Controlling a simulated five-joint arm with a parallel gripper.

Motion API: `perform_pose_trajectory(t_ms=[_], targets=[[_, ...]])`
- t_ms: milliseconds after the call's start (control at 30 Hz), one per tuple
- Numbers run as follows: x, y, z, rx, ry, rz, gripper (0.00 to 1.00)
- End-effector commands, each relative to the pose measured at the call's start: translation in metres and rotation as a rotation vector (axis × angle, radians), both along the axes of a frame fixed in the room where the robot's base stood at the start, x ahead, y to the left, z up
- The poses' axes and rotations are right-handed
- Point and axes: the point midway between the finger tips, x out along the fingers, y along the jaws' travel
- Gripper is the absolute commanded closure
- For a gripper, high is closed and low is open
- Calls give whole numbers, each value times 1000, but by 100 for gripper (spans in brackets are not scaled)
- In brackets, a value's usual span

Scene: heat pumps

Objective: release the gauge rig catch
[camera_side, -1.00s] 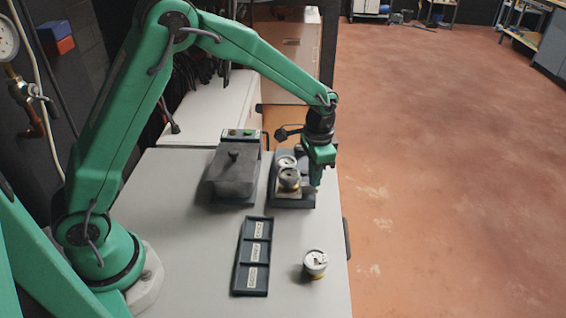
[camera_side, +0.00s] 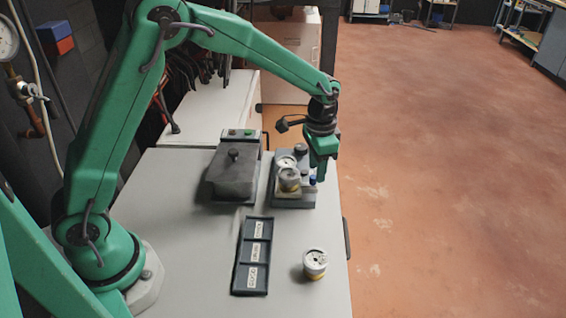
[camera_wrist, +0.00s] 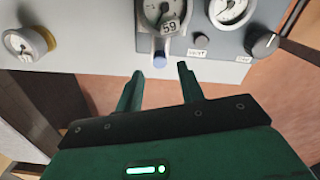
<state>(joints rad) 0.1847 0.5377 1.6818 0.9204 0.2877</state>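The gauge rig (camera_side: 280,203) is a grey base at the table's far right edge. A round gauge (camera_side: 289,178) sits on it; in the wrist view this gauge (camera_wrist: 160,10) carries a tag reading 59. The blue catch (camera_wrist: 160,59) is a small knob at the rig's edge below that gauge; it also shows in the side view (camera_side: 313,180). My gripper (camera_wrist: 160,70) is open and empty, with its fingertips on either side of the blue catch in the picture. I cannot tell whether they touch it. In the side view my gripper (camera_side: 320,173) is over the rig's right side.
The rig also has a fixed dial (camera_wrist: 228,9), a grey button (camera_wrist: 200,42) and a black knob (camera_wrist: 263,43). A loose gauge (camera_side: 315,262) stands near the front right. A three-slot tray (camera_side: 243,282) and a dark lidded box (camera_side: 232,178) lie left of the rig.

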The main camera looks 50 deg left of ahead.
Motion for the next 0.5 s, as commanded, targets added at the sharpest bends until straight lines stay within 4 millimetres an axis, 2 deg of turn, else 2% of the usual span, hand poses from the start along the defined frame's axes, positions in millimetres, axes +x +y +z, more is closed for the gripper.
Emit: perform_pose_trajectory(t_ms=[300,500], targets=[[1,-1,41,-1,-4,-1,62],[0,-1,52,0,-2,-1,62]])
